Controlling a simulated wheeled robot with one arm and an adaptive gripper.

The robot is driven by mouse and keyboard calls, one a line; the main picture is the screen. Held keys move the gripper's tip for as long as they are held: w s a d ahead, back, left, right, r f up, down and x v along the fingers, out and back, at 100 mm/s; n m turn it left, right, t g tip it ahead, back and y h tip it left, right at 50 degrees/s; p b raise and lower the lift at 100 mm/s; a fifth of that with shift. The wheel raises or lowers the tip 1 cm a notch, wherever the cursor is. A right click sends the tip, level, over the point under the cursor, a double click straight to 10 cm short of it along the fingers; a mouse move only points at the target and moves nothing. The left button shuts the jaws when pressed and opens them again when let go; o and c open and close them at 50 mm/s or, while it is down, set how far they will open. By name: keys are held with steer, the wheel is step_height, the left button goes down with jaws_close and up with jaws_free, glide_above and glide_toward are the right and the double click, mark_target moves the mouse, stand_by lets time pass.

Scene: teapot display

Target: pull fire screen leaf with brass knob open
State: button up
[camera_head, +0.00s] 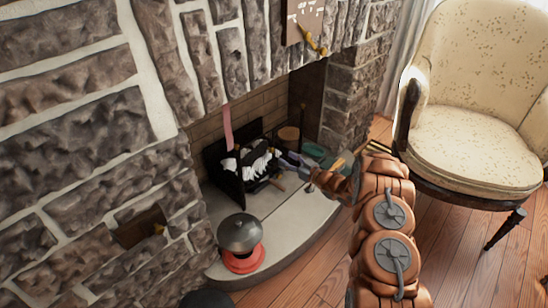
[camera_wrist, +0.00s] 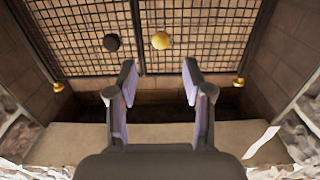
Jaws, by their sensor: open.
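In the wrist view the fire screen has two wire-mesh leaves that meet near the middle. A round brass knob (camera_wrist: 161,40) sits on the right leaf (camera_wrist: 215,40), near its inner edge. A black knob (camera_wrist: 111,42) sits on the left leaf (camera_wrist: 70,35). My gripper (camera_wrist: 158,82) is open and empty below the knobs, with its fingertips pointing toward the screen and nothing between them. In the head view my gripper (camera_head: 288,160) reaches into the fireplace opening; I cannot make out the knobs there.
A grey-lidded red pot (camera_head: 241,240) stands on the pale hearth (camera_head: 215,205). A cream armchair (camera_head: 470,140) stands at the right on the wood floor. Stone walls (camera_head: 345,110) flank the opening. Small brass fittings (camera_wrist: 238,84) show low at the screen's sides.

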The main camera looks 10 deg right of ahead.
mark_target(273, 151)
steer(key=shift+b+x, duration=1.2)
steer(key=shift+x, duration=2.65)
steer(key=shift+a, duration=0.1)
steer(key=shift+c, duration=0.3)
jaws_close()
